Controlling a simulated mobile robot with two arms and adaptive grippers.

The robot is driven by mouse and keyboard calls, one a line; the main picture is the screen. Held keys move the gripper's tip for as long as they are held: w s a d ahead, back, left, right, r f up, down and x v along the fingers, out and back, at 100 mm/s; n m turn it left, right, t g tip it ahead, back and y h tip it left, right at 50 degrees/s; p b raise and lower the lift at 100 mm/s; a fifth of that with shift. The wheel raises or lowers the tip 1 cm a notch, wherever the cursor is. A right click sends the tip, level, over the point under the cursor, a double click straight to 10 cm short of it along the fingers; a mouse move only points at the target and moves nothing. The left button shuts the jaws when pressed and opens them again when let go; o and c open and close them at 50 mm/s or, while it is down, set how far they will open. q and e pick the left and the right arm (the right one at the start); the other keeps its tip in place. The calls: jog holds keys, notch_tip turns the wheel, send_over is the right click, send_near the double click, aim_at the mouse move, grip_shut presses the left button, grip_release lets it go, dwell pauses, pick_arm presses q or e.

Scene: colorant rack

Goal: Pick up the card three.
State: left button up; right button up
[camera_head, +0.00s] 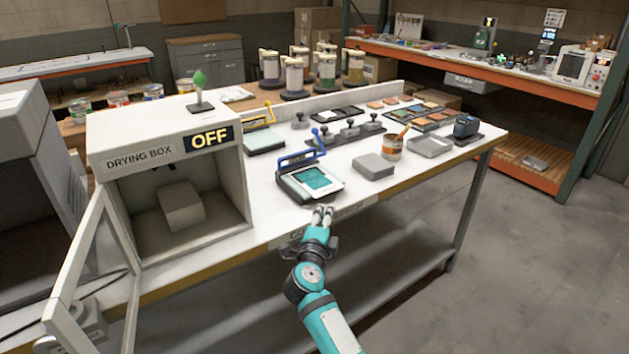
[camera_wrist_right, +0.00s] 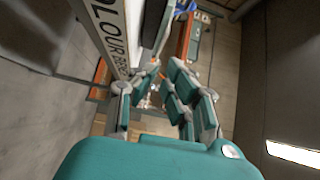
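I cannot tell which item is card three, as no number is readable. Several small coloured cards or tiles (camera_head: 425,112) lie at the back right of the white table. A blue-handled press (camera_head: 297,190) at the front edge has a teal sheet or pad (camera_head: 314,180) on it. My right gripper (camera_head: 322,213) is at the table's front edge, just in front of the press. In the right wrist view the right gripper (camera_wrist_right: 158,90) has its fingers apart with nothing between them. My left gripper is not seen.
The drying box (camera_head: 168,165) reads OFF; its door (camera_head: 85,250) is open on the left. The front right tabletop (camera_head: 410,175) is clear.

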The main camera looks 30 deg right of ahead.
aim_at(331, 192)
jog(key=x, duration=0.8)
jog(key=shift+w+d+f, duration=0.1)
jog(key=shift+w+d, duration=0.05)
jog(key=shift+w, duration=0.1)
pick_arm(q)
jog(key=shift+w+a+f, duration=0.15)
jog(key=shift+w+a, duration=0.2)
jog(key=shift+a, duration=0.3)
pick_arm(e)
grip_shut()
